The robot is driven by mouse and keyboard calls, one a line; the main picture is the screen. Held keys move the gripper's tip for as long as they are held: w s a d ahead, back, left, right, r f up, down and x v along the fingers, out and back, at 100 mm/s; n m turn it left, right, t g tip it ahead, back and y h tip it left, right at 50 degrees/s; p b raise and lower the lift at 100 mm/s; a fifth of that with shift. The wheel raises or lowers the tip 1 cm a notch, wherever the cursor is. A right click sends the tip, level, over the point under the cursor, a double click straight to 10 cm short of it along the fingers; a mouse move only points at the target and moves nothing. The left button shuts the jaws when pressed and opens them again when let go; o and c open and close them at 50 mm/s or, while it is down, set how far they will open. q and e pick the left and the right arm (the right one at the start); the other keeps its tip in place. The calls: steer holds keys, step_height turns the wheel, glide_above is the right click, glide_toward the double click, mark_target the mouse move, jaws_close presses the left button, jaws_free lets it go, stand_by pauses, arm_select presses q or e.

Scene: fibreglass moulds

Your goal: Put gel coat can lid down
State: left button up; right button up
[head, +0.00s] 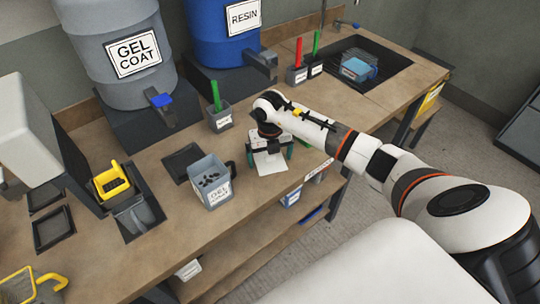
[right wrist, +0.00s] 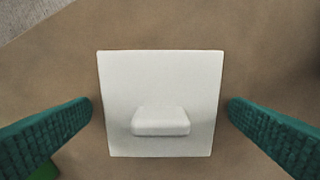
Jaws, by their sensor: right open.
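The white square gel coat can lid (right wrist: 160,85) lies flat on the wooden table, with its raised block handle facing up. It also shows in the head view (head: 270,163), partly hidden under my right gripper. My right gripper (head: 269,158) is above the lid with its green fingers apart, one on each side and clear of the lid's edges in the right wrist view (right wrist: 160,118). The grey gel coat can (head: 217,188) stands uncovered to the left of the lid, with dark spots visible in its top. My left gripper is not in view.
A grey gel coat drum (head: 122,50) and a blue resin drum (head: 222,30) stand behind on dark stands. A small holder with a green handle (head: 220,118) is behind my gripper. A yellow-handled container (head: 112,182) stands left. The table's front edge is close to the lid.

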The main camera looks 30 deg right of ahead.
steer(key=shift+r, duration=0.3)
steer(key=shift+w+r, duration=0.1)
steer(key=shift+r, duration=0.2)
step_height(320, 180, up, 11)
steer(key=b, duration=0.3)
